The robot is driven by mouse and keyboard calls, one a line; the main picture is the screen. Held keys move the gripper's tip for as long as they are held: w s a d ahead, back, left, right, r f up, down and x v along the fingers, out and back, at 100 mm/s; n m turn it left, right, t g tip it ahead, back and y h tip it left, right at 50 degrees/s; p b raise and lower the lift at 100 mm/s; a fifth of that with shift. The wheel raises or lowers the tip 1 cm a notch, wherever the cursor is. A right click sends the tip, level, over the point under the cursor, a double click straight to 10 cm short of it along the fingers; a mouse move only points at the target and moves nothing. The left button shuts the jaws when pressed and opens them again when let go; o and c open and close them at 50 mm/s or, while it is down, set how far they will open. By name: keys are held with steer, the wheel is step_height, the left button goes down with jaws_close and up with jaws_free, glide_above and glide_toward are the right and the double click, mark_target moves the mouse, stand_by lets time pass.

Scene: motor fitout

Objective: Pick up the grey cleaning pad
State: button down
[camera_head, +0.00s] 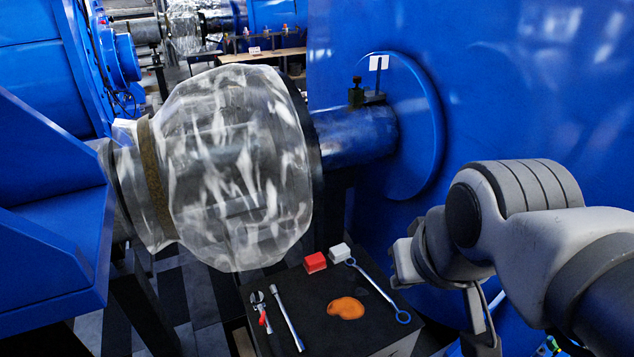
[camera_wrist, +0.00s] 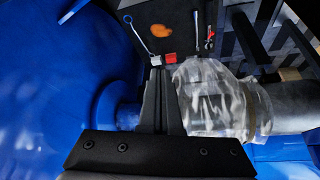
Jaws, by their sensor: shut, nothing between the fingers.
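The light grey pad (camera_head: 340,252) is a small block on the dark table top, near its back edge, just right of a red block (camera_head: 315,262). In the wrist view the grey pad (camera_wrist: 157,61) shows just beyond the fingertips, beside the red block (camera_wrist: 170,58). My gripper (camera_wrist: 160,72) is shut and empty. Its fingers point toward the table, apart from the pad. In the head view my arm comes in from the right, and the fingertips are hard to make out there.
The dark table (camera_head: 310,312) carries an orange patch (camera_head: 346,308), a blue wrench (camera_head: 378,290), a metal bar (camera_head: 286,318) and a red-handled tool (camera_head: 262,312). A large plastic-wrapped part (camera_head: 240,165) overhangs the table's back left. A blue shaft (camera_head: 355,135) and blue wall (camera_head: 530,80) stand behind.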

mark_target(340, 249)
steer(key=c, duration=1.5)
jaws_free()
steer(key=shift+c, duration=0.2)
